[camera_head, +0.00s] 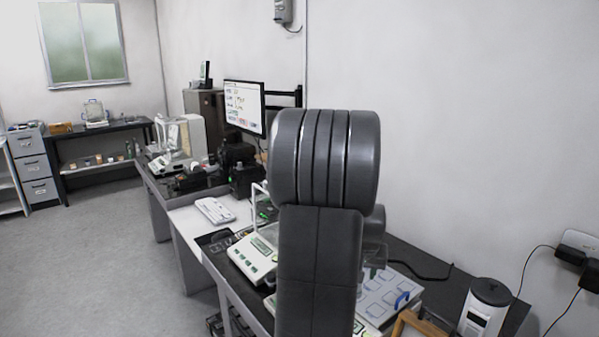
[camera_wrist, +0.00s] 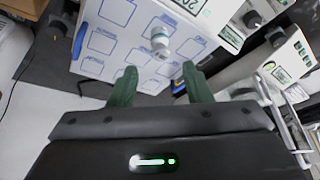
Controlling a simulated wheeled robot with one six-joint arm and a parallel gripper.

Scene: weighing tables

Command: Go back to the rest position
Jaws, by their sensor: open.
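My gripper (camera_wrist: 160,82) shows in the wrist view with its two dark green fingers apart and nothing between them. It is over the edge of a white board with blue outlined squares (camera_wrist: 115,11). A small white and grey object (camera_wrist: 160,42) stands on that board beyond the fingertips, apart from them. In the head view my dark arm fills the middle and hides most of my gripper. The same board (camera_head: 372,300) shows there to the right of my arm, with a blue item (camera_head: 402,300) on it.
A scale (camera_head: 252,257) stands left of my arm, and a keyboard (camera_head: 214,210) and monitor (camera_head: 244,107) are farther back. A white cylindrical device (camera_head: 486,308) stands at the right end of the dark table, near a wooden frame (camera_head: 424,325). The floor at left is clear.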

